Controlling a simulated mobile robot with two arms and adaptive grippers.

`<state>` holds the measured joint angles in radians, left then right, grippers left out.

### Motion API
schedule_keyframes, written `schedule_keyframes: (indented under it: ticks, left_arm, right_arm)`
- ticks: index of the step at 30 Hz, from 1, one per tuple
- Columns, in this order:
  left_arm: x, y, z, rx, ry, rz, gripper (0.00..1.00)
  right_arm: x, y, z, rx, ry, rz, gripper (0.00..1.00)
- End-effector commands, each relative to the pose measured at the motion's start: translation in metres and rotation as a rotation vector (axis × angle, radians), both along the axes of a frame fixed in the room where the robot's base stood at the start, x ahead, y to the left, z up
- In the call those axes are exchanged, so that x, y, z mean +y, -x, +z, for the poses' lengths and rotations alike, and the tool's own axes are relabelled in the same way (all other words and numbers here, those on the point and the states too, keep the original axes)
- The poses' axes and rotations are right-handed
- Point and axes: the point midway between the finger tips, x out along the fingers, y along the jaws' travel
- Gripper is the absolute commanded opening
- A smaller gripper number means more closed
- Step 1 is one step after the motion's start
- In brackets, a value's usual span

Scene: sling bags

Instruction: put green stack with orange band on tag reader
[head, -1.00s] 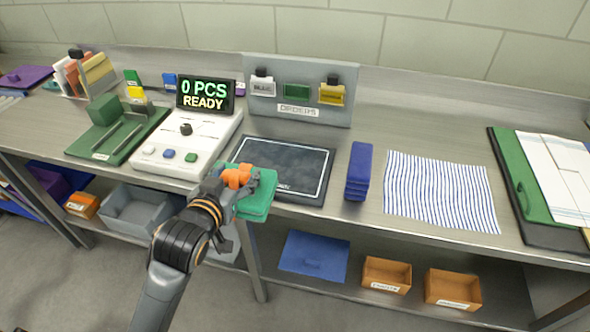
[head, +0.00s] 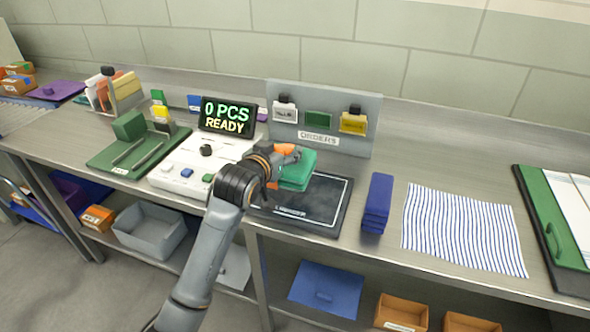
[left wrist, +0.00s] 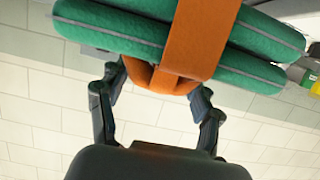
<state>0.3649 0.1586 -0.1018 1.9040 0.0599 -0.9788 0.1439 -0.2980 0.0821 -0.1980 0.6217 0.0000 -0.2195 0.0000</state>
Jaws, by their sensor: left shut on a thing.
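My left gripper (head: 277,171) is shut on the orange band of the green stack (head: 297,168). In the head view the stack is over the back left part of the black tag reader (head: 317,210), a dark flat pad with a pale border line. I cannot tell whether the stack touches the pad. In the left wrist view the green stack (left wrist: 115,32) shows two thick folded layers, with the orange band (left wrist: 198,40) around them between the fingers. My right gripper is not in view.
A white console (head: 180,165) with a display reading "0 PCS READY" (head: 228,116) stands left of the pad. A grey order board (head: 345,105) stands behind. A blue stack (head: 377,203) and striped cloth (head: 462,230) lie to the right.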

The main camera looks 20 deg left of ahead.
Motion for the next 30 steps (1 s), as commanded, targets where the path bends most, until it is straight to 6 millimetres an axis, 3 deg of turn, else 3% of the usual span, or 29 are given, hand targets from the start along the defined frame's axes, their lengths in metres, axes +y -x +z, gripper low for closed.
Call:
schedule_keyframes:
  ticks: [3,13,18,30]
  left_arm:
    - [-0.012,-0.013,-0.023,0.005,0.001,0.0,0.16]
    - [-0.027,-0.03,-0.051,0.001,0.0,0.0,0.16]
    - [-0.026,-0.028,-0.074,0.003,-0.001,0.001,0.16]
    - [-0.026,-0.028,-0.081,0.0,0.0,0.001,0.16]
  right_arm:
    - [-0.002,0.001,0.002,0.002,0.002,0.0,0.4]
    - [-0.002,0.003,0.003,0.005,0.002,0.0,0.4]
    - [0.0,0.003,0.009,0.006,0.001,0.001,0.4]
    - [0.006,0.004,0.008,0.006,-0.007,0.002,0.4]
